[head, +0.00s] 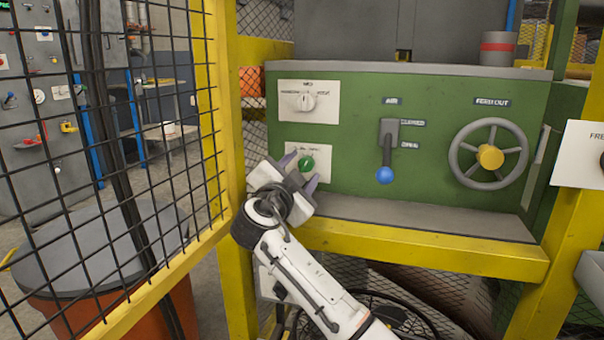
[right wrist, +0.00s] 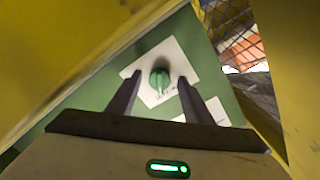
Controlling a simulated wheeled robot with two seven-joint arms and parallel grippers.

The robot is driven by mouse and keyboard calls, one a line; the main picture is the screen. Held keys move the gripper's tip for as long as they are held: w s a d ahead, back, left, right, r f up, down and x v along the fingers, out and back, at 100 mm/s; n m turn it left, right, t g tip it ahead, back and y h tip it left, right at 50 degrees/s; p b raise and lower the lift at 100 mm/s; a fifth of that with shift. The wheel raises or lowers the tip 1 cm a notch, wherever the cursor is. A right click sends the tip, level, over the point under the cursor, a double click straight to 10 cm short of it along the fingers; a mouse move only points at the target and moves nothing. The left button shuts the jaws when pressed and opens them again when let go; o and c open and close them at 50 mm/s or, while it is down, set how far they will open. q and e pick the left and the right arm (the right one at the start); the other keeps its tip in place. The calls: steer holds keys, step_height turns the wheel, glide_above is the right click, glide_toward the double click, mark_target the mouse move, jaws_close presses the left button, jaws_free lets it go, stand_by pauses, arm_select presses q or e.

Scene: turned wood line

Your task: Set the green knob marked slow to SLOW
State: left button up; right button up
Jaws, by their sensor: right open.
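The green knob (head: 306,163) sits on a white label plate (head: 322,172) at the lower left of the green machine panel. Some lettering shows on the plate above the knob, but it is too small to read. My right gripper (head: 300,170) is in front of the plate with its two fingers apart, one on each side of the knob. In the right wrist view the green knob (right wrist: 160,78) shows between the open fingertips, apart from both, with a light mark near its lower edge. My left gripper is not in view.
A white knob (head: 305,101) on its own plate is above. To the right are a blue-tipped lever (head: 385,174) and a grey handwheel (head: 488,154). A yellow post (head: 228,120) and mesh fence stand close left; a yellow rail (head: 420,247) runs below the panel.

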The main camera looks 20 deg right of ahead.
steer(key=shift+w+d, duration=0.2)
steer(key=shift+w, duration=0.1)
steer(key=c, duration=1.1)
steer(key=shift+o, duration=0.2)
